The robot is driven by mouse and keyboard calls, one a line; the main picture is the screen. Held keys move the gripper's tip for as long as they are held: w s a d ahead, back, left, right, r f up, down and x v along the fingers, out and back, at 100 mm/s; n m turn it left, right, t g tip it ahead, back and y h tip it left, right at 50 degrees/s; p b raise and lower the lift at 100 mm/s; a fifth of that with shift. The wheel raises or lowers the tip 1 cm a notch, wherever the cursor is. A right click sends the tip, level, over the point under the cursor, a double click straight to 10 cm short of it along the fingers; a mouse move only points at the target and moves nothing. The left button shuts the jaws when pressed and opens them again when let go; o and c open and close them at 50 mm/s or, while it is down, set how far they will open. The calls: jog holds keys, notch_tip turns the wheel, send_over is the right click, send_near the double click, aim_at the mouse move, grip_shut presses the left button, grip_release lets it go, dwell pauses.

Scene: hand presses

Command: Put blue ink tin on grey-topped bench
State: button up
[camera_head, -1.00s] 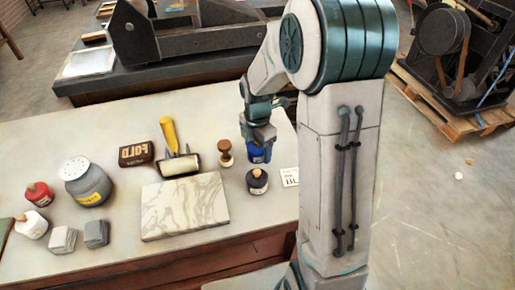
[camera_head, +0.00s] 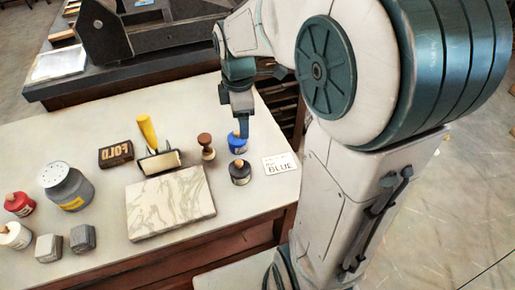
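The blue ink tin (camera_head: 237,145) stands on the near, pale-topped bench (camera_head: 110,125), just behind a black tin. My gripper (camera_head: 242,130) points down directly over the blue tin, with its fingertips at the tin's top. The fingers hide the tin's top, and I cannot tell whether they are closed on it. A bench with a dark grey top (camera_head: 190,64) stands behind the near bench, across a narrow gap.
The black tin (camera_head: 240,173), a card reading BLUE (camera_head: 281,163), a wooden-handled stamp (camera_head: 206,146), a roller (camera_head: 160,162) and a marble slab (camera_head: 170,203) crowd around. Grey jar (camera_head: 66,186) and red tin (camera_head: 19,204) stand left. Dark press frame (camera_head: 105,30) occupies the back bench.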

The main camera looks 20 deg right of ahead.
jog(key=s+m+t, duration=0.1)
jog(key=s+m, duration=1.2)
jog(key=m, duration=0.3)
jog(key=shift+s+r+t, duration=0.15)
jog(key=shift+s+t, duration=0.05)
jog(key=shift+t, duration=0.2)
